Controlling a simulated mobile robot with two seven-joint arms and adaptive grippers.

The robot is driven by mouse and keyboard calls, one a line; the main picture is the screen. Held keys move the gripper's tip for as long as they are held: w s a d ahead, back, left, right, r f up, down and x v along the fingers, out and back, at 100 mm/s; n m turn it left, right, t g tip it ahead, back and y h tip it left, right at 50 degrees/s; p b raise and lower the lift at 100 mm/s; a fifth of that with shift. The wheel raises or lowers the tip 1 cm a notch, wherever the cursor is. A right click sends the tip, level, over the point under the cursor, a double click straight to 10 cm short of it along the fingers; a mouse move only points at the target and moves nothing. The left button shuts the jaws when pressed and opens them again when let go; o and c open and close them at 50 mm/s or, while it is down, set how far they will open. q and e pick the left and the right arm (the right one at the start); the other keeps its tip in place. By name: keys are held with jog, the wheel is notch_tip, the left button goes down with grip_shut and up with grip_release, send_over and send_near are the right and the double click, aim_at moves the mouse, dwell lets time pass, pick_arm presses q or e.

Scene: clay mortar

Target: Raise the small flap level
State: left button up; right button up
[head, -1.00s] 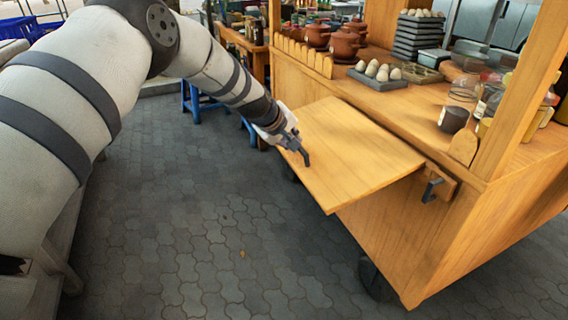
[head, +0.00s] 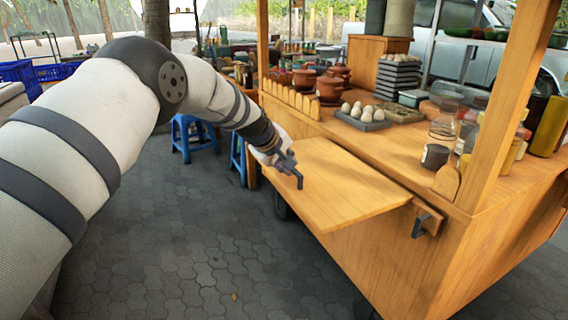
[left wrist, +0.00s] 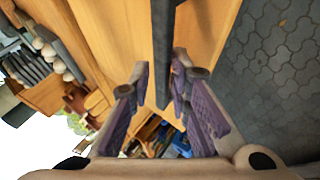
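The small flap (head: 340,188) is a plain wooden board standing out from the cart's side, just below the counter, looking roughly level. My left gripper (head: 290,170) is at the flap's far outer corner, with a dark bent piece hanging there over the board's edge. In the left wrist view, my left gripper's purple-padded fingers (left wrist: 160,110) are spread. A dark narrow bar (left wrist: 162,50) runs between them, with wood on both sides of it. I see gaps beside the bar; whether one finger touches it I cannot tell. My right gripper is out of view.
A wooden bracket with a dark hook (head: 425,222) sits by the flap's near inner corner. The cart's counter (head: 385,145) holds a tray of eggs (head: 362,117), clay pots (head: 331,87) and bottles. Blue stools (head: 190,135) stand beyond my left arm. The paved floor before the flap is clear.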

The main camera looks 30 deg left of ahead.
pick_arm(q)
jog(key=shift+o, duration=1.3)
jog(key=shift+w+d+r, duration=0.15)
jog(key=shift+w+d, duration=0.3)
jog(key=shift+d, duration=0.05)
jog(key=shift+w+d, duration=0.15)
jog(key=shift+s+a+f, duration=0.2)
jog(key=shift+a+f, duration=0.05)
jog(key=shift+a, duration=0.05)
jog(key=shift+s+r, duration=0.15)
jog(key=v, duration=1.1)
jog(key=shift+s+r, duration=0.2)
jog(key=shift+r, duration=0.05)
jog(key=shift+a, duration=0.1)
